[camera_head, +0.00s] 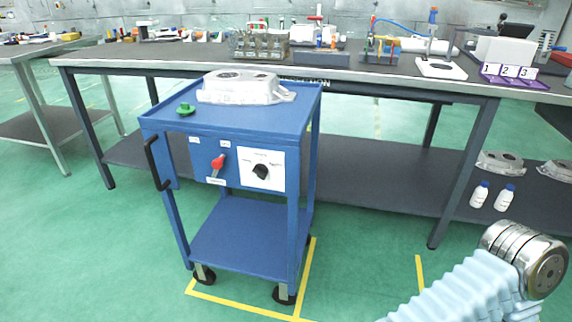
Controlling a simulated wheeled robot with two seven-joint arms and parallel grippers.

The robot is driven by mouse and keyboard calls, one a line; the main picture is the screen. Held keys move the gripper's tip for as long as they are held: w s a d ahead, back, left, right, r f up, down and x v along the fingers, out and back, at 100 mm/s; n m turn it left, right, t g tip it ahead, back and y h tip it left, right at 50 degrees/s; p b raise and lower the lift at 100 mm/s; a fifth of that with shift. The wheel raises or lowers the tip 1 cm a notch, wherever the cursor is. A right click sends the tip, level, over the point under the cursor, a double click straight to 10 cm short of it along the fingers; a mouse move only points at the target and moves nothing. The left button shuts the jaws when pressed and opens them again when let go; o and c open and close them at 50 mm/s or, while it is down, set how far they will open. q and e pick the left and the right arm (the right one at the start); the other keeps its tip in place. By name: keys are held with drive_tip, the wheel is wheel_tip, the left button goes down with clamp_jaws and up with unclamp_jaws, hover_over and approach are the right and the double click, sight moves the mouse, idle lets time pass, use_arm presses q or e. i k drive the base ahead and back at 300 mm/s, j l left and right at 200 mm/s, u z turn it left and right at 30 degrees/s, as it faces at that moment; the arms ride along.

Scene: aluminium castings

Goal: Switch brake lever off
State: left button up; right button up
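The brake lever appears to be the small red-handled lever (217,162) on the front panel of the blue cart (225,238). Its red handle points up and slightly to the right from its pivot. Small white labels sit around it, too small to read. A black rotary knob (261,171) on a white plate is to its right. Neither of my grippers is in view. Part of my own arm, with a pale blue sleeve and a silver joint, shows at the lower right, well apart from the cart.
An aluminium casting (243,88) and a green knob-like piece (186,109) sit on the cart top. A black handle (157,164) sticks out at the cart's left. A long workbench (345,70) stands behind. Green floor in front is clear, with yellow lines around the cart.

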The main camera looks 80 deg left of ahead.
sight(217, 163)
drive_tip(key=u, duration=3.45)
